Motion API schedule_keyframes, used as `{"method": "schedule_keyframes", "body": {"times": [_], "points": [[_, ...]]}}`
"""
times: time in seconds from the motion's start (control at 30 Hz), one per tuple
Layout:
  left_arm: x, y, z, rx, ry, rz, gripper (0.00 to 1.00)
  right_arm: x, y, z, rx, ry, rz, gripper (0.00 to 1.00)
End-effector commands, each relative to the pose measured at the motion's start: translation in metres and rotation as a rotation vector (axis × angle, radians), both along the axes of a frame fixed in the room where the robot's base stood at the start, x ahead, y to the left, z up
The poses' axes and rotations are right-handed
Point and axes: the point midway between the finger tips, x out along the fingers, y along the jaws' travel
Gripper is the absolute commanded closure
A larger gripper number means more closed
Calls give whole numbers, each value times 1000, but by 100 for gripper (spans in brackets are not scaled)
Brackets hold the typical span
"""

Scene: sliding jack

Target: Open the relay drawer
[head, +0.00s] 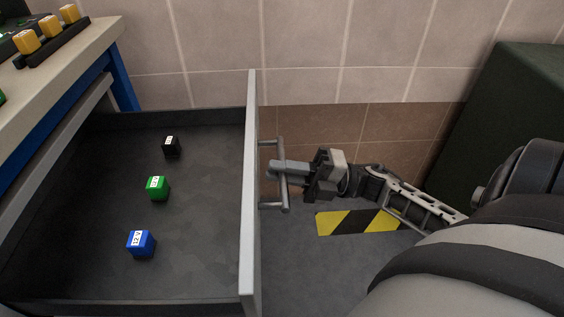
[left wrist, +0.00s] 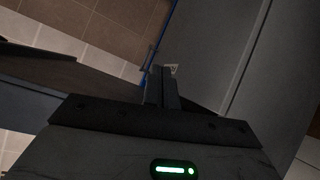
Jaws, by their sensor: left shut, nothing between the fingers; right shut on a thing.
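The relay drawer (head: 251,200) stands pulled out from under the workbench, its light grey front panel facing right. Inside on its dark floor lie a black relay (head: 171,146), a green relay (head: 158,188) and a blue relay (head: 141,243), each with a white label. My right gripper (head: 284,172) is shut on the bar handle (head: 284,192) of the drawer front, around its middle. My left gripper (left wrist: 162,88) shows only in the left wrist view, with its fingers together and nothing between them.
The workbench (head: 62,75) at the upper left has a pale top and blue frame, with yellow blocks (head: 51,33) in a black rack. A yellow-black floor marking (head: 357,222) lies under my right arm. A dark green cabinet (head: 500,100) stands at the right, by the tiled wall.

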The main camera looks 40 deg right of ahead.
Motion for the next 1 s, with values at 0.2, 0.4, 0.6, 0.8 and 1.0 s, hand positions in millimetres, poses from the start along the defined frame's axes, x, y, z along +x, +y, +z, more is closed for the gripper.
{"method": "schedule_keyframes", "body": {"times": [0.2, 0.4, 0.6, 0.8, 1.0], "points": [[0, 1, -1, 2, 3, 1, 100, 0, 0, 0, -1, 0, 0, 67], [0, 2, -3, 6, 6, 2, 100, 0, 0, 0, -1, 0, -1, 67], [2, 2, -3, 7, 2, 2, 100, 0, -1, 0, -1, 0, -1, 67], [4, 3, -2, 7, -1, 3, 100, -11, -16, -6, -3, 3, -4, 67], [4, 3, -2, 7, -1, 3, 100, -37, -53, -19, -4, 5, -5, 67]]}}
